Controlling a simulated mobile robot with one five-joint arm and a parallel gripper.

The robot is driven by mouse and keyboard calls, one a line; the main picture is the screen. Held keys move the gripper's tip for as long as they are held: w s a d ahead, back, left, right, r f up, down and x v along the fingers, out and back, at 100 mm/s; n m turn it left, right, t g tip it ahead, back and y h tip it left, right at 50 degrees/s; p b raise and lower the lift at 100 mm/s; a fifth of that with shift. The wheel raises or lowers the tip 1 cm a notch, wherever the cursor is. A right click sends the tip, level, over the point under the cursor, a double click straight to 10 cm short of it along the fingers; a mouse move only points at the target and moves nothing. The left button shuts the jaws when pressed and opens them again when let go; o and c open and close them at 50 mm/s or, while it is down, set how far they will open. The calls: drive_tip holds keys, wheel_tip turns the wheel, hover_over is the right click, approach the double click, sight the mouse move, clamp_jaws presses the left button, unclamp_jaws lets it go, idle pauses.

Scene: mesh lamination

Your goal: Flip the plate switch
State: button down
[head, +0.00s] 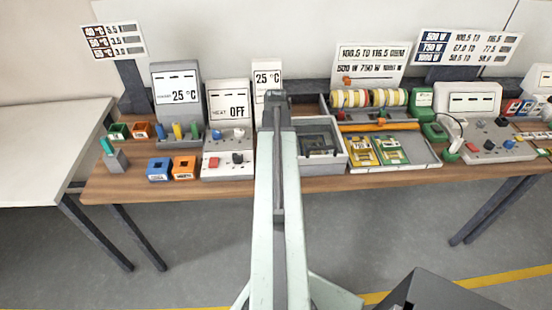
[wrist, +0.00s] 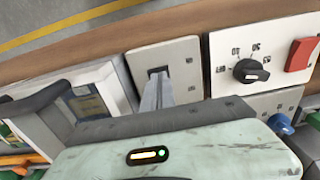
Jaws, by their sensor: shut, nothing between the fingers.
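In the wrist view, a light grey plate (wrist: 187,60) with a small dark slot lies near the table's front edge; this looks like the plate switch. My gripper (wrist: 158,82) is shut and empty, its narrow fingers reaching to the slot. The fingers cover most of the slot, so the lever's position is hidden and I cannot tell whether they touch it. In the head view my own arm hides the plate and my gripper. The display (head: 228,110) beside my arm reads "HEAT OFF".
Beside the plate is a panel (wrist: 222,82) with a black knob (wrist: 250,72) and a red button (wrist: 302,54). A glass-topped box (head: 340,152) stands on the other side. Two displays read 25 °C. Blue and orange bins (head: 159,177) stand at the table's left front.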

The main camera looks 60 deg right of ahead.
drive_tip(key=shift+f, duration=0.3)
wheel_tip(320, 180, up, 7)
drive_tip(key=p, duration=0.6)
drive_tip(key=shift+r+p, duration=0.15)
drive_tip(key=shift+p, duration=0.25)
drive_tip(key=w+a+f+n+b, duration=0.1)
drive_tip(key=w+a+n, duration=0.4)
drive_tip(key=w+a, duration=1.35)
drive_tip(key=w+a+n, duration=0.3)
drive_tip(key=a+n, duration=0.3)
drive_tip(key=a, duration=2.5)
drive_tip(key=shift+a+f+b, duration=0.15)
drive_tip(key=shift+f+b, duration=0.3)
